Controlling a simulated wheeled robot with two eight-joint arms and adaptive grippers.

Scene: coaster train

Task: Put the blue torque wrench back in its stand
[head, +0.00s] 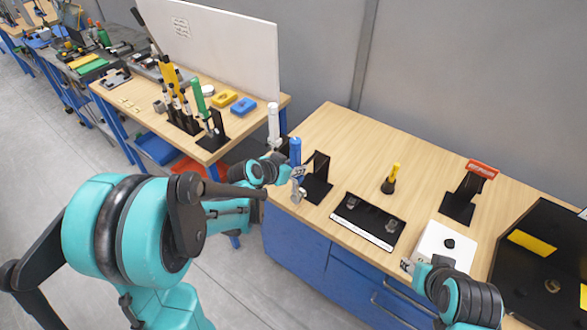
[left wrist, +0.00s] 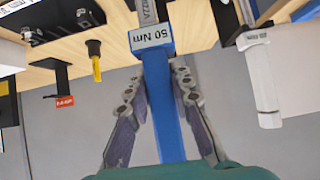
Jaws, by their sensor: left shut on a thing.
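The blue torque wrench (head: 295,150) is upright near the left edge of the wooden workbench, handle up. My left gripper (head: 293,174) is shut on it. In the left wrist view, the blue wrench (left wrist: 160,95), with a "50 Nm" label, runs between the two fingers of my left gripper (left wrist: 158,88). A black stand (head: 318,182) is just right of the wrench; whether they touch is unclear. The wrench's lower end is partly hidden. My right gripper (head: 408,265) is low beside a white box, its fingers too small to read.
A white-handled tool (head: 273,125) stands close behind the blue wrench. A black tray (head: 368,222), a yellow-handled tool (head: 391,178), a stand with a red top (head: 463,195) and the white box (head: 447,247) are on the bench (head: 345,130). The middle back is clear.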

